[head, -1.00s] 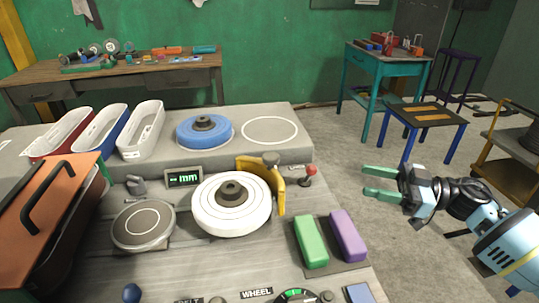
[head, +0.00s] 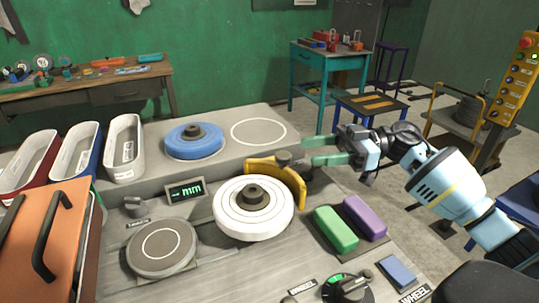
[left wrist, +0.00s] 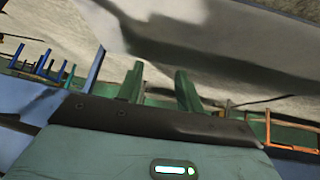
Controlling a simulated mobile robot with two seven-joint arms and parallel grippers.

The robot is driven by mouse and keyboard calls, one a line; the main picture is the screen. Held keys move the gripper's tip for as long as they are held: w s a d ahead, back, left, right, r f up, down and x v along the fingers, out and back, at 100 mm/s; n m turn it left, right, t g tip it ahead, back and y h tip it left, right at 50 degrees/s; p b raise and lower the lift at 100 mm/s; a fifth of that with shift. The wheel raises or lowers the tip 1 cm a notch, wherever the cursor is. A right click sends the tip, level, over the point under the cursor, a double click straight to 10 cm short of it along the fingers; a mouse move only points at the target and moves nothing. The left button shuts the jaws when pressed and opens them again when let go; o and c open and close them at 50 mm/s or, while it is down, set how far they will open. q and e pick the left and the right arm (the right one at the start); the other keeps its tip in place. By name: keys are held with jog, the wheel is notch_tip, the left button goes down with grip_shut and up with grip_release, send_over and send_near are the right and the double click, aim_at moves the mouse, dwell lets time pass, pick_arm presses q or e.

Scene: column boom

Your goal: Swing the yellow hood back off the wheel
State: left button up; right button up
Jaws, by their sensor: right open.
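The yellow hood (head: 262,170) is a curved guard along the back and right side of the white wheel (head: 230,215). A grey knob (head: 284,158) stands at its upper edge. In the head view my right gripper (head: 308,151) is open, its green fingers pointing left just right of the knob. I cannot tell whether a finger touches the knob or hood. My left gripper is outside the head view. In the left wrist view its two green fingers (left wrist: 159,75) stand apart with nothing between them.
A blue wheel (head: 193,143) and an empty ring mark (head: 258,131) lie behind. Green (head: 336,230) and purple (head: 365,218) blocks sit right of the wheel. A round grey plate (head: 160,247) is at left, beside an orange lid (head: 35,240) with black handles.

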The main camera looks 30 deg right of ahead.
aim_at(283, 154)
jog(key=p+x, duration=0.1)
jog(key=x, duration=0.6)
jog(key=shift+w+a, duration=0.1)
jog(key=shift+a, duration=0.25)
pick_arm(q)
jog(key=shift+w+r, duration=0.25)
jog(key=shift+r, duration=0.5)
jog(key=shift+w+r, duration=0.1)
pick_arm(e)
grip_shut()
